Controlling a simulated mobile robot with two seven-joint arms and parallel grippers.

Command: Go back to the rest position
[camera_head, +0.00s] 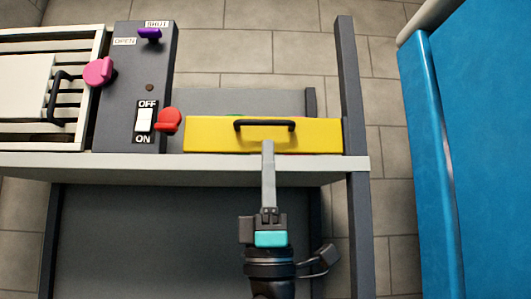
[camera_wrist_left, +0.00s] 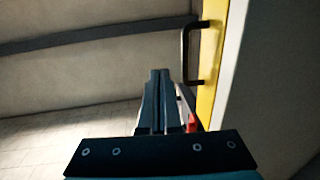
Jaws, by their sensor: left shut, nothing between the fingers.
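My left gripper (camera_head: 267,148) points away from me at the front edge of the grey shelf, with its slim fingers together and empty. Its tips show just below the black handle (camera_head: 265,122) of a yellow panel (camera_head: 215,133). In the left wrist view the closed fingers (camera_wrist_left: 160,76) stand left of the black handle (camera_wrist_left: 188,55) and the yellow panel (camera_wrist_left: 210,70), with a gap between tips and handle. My right gripper is in neither view.
A grey control box (camera_head: 125,90) has a purple knob (camera_head: 149,33), a pink knob (camera_head: 98,72), a red knob (camera_head: 169,120) and an ON/OFF switch (camera_head: 144,120). A dark post (camera_head: 352,90) stands right of the panel. A blue body (camera_head: 485,150) fills the right side.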

